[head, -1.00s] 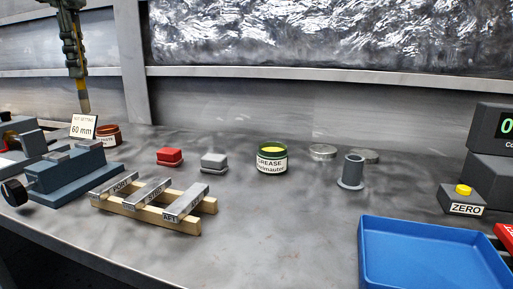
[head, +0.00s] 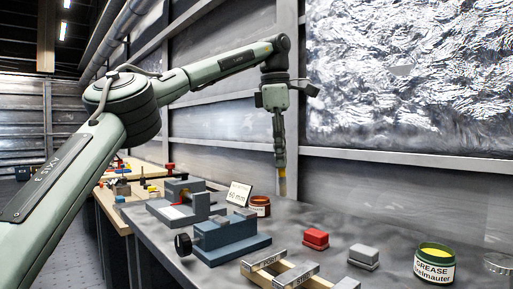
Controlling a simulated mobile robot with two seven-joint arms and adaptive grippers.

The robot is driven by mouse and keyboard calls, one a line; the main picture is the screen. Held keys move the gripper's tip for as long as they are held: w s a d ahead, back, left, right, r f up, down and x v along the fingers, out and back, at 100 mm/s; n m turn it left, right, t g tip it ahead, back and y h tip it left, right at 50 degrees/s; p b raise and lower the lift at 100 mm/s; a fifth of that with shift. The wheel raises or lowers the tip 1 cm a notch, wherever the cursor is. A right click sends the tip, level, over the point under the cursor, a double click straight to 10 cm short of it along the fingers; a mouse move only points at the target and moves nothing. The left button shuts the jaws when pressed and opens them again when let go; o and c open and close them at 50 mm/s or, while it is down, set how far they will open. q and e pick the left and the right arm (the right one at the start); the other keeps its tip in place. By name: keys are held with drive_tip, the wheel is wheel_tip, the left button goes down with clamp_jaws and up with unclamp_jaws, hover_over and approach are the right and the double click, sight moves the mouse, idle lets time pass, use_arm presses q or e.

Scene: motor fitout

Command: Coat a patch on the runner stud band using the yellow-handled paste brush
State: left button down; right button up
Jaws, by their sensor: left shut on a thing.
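My left gripper (head: 280,150) comes down from above and is shut on the paste brush (head: 282,187). The brush points straight down; only its short yellow-brown lower part shows, and the fingers hide the rest. My right gripper is out of view.
A "60 mm" sign (head: 239,194) stands beside the jar. A red block (head: 315,239), a grey block (head: 363,256) and a green grease jar (head: 435,264) stand to the right. Another bench continues at the left.

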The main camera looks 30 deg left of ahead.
use_arm(q)
drive_tip(key=w+d+f+t, duration=0.2)
drive_tip(key=w+d, duration=0.1)
drive_tip(key=d, duration=0.7)
drive_tip(key=w+d+f+t+h, duration=0.1)
drive_tip(key=w+d+f+t, duration=0.1)
drive_tip(key=d, duration=0.9)
drive_tip(key=w+d+f+t, duration=0.1)
drive_tip(key=w+d+f, duration=0.15)
drive_tip(key=d, duration=0.75)
drive_tip(key=shift+w+f+b, duration=0.1)
drive_tip(key=shift+f+b, duration=0.9)
drive_tip(key=shift+f, duration=1.65)
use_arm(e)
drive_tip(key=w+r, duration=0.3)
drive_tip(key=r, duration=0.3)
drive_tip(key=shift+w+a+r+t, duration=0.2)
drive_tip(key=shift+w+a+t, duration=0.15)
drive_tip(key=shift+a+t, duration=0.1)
use_arm(q)
drive_tip(key=shift+f+b, duration=0.55)
drive_tip(key=shift+f, duration=0.2)
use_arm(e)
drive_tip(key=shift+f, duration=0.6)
